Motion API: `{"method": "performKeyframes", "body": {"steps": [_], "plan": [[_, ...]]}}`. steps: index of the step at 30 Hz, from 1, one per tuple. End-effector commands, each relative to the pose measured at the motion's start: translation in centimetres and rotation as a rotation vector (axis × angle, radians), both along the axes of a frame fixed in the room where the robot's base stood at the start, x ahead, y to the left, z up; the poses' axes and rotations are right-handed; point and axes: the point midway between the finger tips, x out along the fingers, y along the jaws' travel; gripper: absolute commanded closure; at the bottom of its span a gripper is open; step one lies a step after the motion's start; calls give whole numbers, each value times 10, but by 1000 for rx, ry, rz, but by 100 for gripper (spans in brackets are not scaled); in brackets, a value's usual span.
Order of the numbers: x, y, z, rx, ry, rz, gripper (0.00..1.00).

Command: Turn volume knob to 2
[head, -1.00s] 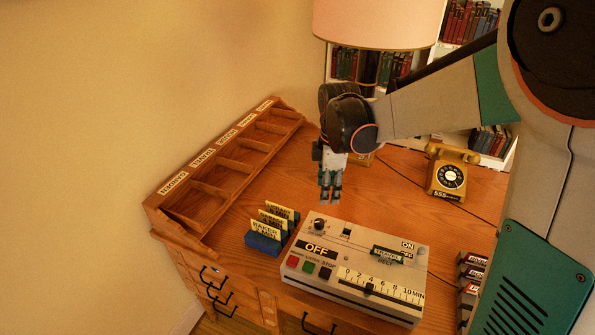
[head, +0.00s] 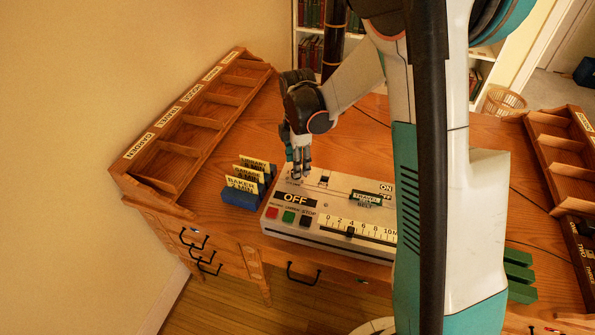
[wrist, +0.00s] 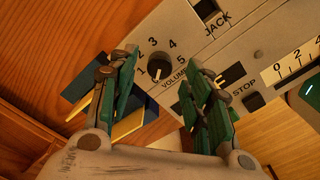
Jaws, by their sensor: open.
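The volume knob (wrist: 158,66) is a small dark round knob on a pale control box (head: 330,190). In the wrist view the numbers 1 to 5 curve around it and the VOLUME label (wrist: 173,82) is beside it. Its pointer setting is too small to read surely. My gripper (wrist: 163,74) is open, with its two green fingers on either side of the knob in the picture; I cannot tell whether they touch it. In the head view my gripper (head: 298,174) points down over the box's back left corner and hides the knob.
The box also has an OFF display (head: 296,198), red, green and black buttons, and a slider scale (head: 352,230). A blue card holder (head: 240,196) stands close to its left. A wooden sorter (head: 190,110) lines the desk's left edge; another (head: 560,160) is at right.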

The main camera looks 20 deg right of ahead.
Motion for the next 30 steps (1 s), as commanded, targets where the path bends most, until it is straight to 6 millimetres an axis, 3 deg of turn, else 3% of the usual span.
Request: {"method": "performKeyframes", "body": {"steps": [6, 17, 18, 24, 30], "plan": [[0, 0, -25, 0, 0, 0, 55], [0, 0, -29, 0, 0, 0, 55], [0, 0, -29, 0, 0, 0, 57], [0, 0, -29, 0, 0, 0, 99], [0, 0, -29, 0, 0, -4, 99]]}}
